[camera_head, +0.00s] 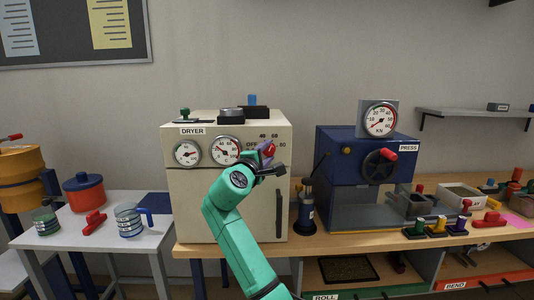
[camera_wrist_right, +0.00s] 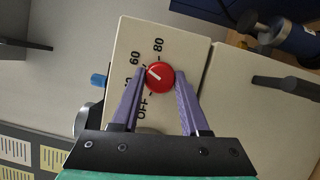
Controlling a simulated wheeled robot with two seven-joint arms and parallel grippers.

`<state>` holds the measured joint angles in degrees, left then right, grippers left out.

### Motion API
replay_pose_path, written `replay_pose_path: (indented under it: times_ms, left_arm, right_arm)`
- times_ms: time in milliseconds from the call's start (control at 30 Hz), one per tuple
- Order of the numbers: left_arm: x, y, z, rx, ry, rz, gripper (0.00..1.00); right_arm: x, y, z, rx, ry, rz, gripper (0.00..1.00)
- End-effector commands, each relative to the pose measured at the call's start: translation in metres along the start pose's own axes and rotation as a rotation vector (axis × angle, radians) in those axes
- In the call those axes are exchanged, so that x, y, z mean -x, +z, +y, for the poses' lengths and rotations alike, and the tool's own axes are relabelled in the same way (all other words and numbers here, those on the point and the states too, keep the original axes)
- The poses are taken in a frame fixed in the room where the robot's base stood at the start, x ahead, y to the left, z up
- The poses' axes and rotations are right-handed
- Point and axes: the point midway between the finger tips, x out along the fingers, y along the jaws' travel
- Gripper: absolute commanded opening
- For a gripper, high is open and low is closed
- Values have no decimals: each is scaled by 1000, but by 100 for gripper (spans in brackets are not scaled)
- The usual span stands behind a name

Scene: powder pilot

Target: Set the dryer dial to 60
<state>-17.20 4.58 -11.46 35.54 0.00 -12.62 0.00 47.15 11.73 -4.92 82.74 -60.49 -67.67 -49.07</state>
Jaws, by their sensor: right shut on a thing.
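The dryer (camera_head: 185,215) is a cream box on the table, with two round gauges and a dial on its front. The red dial (camera_wrist_right: 160,77) sits among the marks OFF, 60 and 80, with another mark partly hidden by a finger. Its white pointer line aims up-left in the right wrist view, toward 60. My right gripper (camera_wrist_right: 162,80) has its purple fingers on either side of the dial, shut on it. In the head view the right gripper (camera_head: 267,152) covers most of the dial. My left gripper is not in view.
A blue press (camera_head: 340,160) with a red-handled wheel stands right of the dryer. A dark hand tool (camera_head: 306,210) stands between them. A dark vertical handle (camera_head: 279,214) is on the dryer front. A side table (camera_head: 90,240) at left holds a red pot and a jug.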

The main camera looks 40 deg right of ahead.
Motion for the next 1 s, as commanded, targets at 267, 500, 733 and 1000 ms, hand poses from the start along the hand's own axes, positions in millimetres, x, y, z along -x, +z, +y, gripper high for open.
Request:
replay_pose_path:
  times_ms: [267,500,733,1000]
  left_arm:
    - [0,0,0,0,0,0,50]
    - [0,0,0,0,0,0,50]
    - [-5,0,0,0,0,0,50]
    - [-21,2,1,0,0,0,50]
  right_arm:
    - [0,0,-1,1,-2,1,68]
    - [0,0,0,1,0,0,74]
    - [15,-1,-2,0,1,1,74]
    - [92,-1,-4,-3,-2,5,74]
